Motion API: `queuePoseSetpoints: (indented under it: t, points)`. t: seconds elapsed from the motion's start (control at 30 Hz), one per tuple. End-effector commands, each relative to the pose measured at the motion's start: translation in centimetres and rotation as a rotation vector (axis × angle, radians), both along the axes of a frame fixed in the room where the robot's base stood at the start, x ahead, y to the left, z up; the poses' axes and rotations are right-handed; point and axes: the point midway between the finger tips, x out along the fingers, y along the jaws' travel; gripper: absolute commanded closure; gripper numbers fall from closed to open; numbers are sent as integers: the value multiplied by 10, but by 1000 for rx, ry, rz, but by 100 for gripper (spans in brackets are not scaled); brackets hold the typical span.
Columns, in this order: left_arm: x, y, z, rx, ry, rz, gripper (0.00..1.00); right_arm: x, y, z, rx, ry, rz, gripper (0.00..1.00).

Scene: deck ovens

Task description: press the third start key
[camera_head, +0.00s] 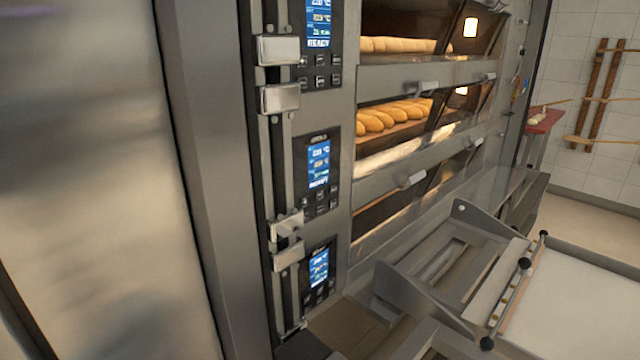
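Three control panels stand one above another on the oven front, each with a blue lit display over small dark keys. The top panel (321,44) is cut off by the upper picture edge and reads READY. The middle panel (319,172) also appears to read READY. The lowest panel (319,276) has a lit display (319,267) whose text is too small to read. Its dark keys (318,295) sit below the display, and I cannot tell which is the start key. Neither of my grippers is in view.
Metal brackets (279,98) run along a rail left of the panels. Baked loaves (393,117) lie in the oven decks to the right. A metal loader frame (425,290) and a pale board (570,300) occupy the lower right. A red board (543,122) is farther back.

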Motion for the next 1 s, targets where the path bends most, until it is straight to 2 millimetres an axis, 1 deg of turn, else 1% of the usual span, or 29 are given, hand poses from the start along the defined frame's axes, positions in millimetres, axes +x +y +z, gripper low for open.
queuePoseSetpoints:
  t: [0.03,0.17,1.0]
  points:
    - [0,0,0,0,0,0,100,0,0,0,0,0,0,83]
    - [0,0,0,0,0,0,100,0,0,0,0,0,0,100]
    - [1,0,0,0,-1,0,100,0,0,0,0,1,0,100]
